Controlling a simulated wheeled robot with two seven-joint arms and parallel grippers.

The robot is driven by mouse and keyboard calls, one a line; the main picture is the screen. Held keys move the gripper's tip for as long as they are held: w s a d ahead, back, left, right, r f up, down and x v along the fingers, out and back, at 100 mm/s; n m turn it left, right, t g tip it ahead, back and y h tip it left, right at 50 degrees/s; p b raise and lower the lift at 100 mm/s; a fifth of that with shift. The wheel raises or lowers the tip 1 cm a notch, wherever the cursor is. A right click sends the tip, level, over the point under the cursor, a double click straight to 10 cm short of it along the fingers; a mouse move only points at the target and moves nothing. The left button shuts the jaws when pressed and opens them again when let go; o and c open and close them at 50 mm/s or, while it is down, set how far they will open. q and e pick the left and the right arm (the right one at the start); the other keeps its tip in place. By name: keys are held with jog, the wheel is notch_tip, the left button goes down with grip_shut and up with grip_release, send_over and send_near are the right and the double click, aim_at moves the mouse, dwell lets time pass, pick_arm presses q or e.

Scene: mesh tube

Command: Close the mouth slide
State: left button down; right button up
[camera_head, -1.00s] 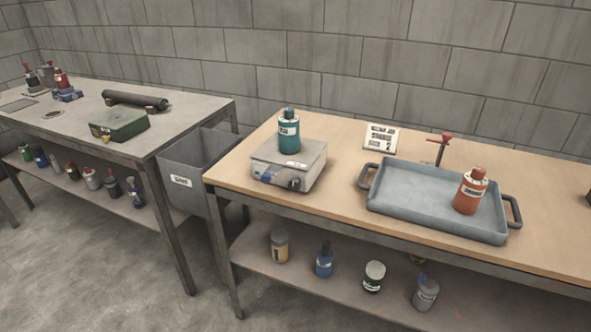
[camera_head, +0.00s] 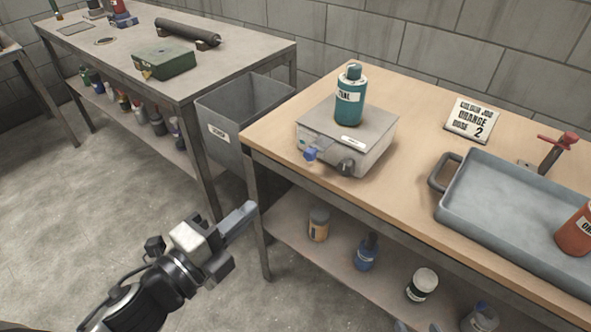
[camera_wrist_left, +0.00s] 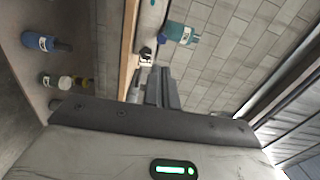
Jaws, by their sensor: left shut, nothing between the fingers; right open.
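No part can be made out for certain as the mouth slide. A grey box (camera_head: 345,136) on the wooden bench has a blue knob (camera_head: 311,154) and a dark knob (camera_head: 346,167) at its front. A teal bottle (camera_head: 350,96) stands upright on it, also visible in the left wrist view (camera_wrist_left: 181,33). My left gripper (camera_head: 246,212) is shut and empty, in front of the bench's left corner and apart from the box. Its fingers show in the left wrist view (camera_wrist_left: 161,88).
A blue-grey tray (camera_head: 490,205) holds an orange bottle (camera_head: 577,232). A sign (camera_head: 470,118) reads colour job, orange, dose 2. Several bottles stand on the lower shelf (camera_head: 290,232). A grey bin (camera_head: 218,112) sits between the benches; a green box (camera_head: 163,61) is on the left bench.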

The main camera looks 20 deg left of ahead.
pick_arm(q)
jog(key=p, duration=0.2)
send_near(307, 158)
jog(key=x, duration=0.5)
jog(key=shift+w+d+r, duration=0.1)
jog(key=shift+r, duration=0.05)
jog(key=shift+x, duration=0.8)
pick_arm(e)
jog(key=shift+w+d+r, duration=0.15)
jog(key=shift+d+r, duration=0.1)
jog(key=shift+r, duration=0.25)
